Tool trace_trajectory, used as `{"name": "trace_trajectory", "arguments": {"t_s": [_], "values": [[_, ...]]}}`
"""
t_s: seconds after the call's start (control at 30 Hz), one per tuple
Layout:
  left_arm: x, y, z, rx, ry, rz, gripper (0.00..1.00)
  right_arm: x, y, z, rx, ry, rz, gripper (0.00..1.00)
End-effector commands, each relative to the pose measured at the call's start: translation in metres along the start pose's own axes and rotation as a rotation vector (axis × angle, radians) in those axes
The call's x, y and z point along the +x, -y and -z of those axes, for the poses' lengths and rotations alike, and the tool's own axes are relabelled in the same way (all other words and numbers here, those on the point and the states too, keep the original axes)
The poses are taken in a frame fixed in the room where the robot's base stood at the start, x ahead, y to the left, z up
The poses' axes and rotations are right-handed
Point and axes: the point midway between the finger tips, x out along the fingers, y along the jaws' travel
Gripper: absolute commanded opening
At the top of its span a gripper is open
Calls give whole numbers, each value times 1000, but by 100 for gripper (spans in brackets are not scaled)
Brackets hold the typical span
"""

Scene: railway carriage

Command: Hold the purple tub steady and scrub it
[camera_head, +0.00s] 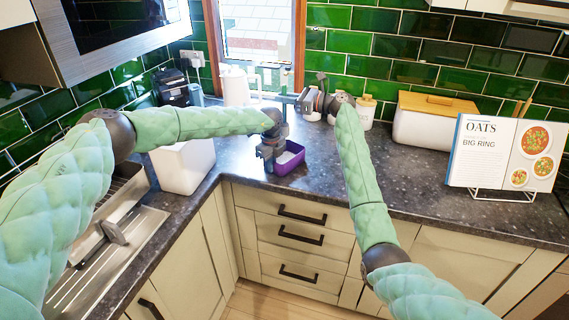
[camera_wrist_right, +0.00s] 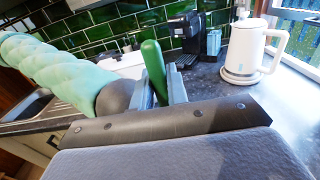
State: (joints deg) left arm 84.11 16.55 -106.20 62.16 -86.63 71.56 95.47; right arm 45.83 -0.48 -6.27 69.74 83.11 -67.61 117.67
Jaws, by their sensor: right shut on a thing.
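My left gripper (camera_head: 271,152) is at the tub's left side, low over the worktop. Its fingers overlap the tub's left edge, and I cannot tell if they are closed on the wall. My right gripper (camera_head: 297,98) is above and behind the tub, apart from it. In the right wrist view it is shut on a green handle (camera_wrist_right: 153,70) that stands up between its fingers. The scrubbing end of that tool is hidden.
A white kettle (camera_head: 234,86) and black coffee machine (camera_head: 172,88) stand at the back left. A white box (camera_head: 184,167) is left of the tub. A bread bin (camera_head: 432,122) and a propped cookbook (camera_head: 508,153) are right. The worktop right of the tub is clear.

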Motion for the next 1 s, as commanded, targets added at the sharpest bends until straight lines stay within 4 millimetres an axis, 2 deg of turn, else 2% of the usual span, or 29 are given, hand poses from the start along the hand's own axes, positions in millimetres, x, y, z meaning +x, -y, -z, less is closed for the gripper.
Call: {"name": "trace_trajectory", "arguments": {"t_s": [0.03, 0.17, 0.2, 0.57, 0.77, 1.0], "values": [[0, 0, 0, 0, 0, 0, 0, 0, 0, 0, 0, 0, 0, 0], [0, 0, 0, 0, 0, 0, 26, 0, 0, 0, 0, 0, 0, 0], [0, 0, 0, 0, 0, 0, 28, 0, 0, 0, 0, 0, 0, 0], [-6, 0, 0, 0, 0, 1, 28, 0, 0, 0, 0, 0, 0, 0], [-34, 1, -1, 0, 1, 2, 28, 0, 0, 0, 0, 0, 0, 0], [-80, 0, -1, 0, 0, 0, 28, 0, 0, 0, 0, 0, 0, 0]]}}
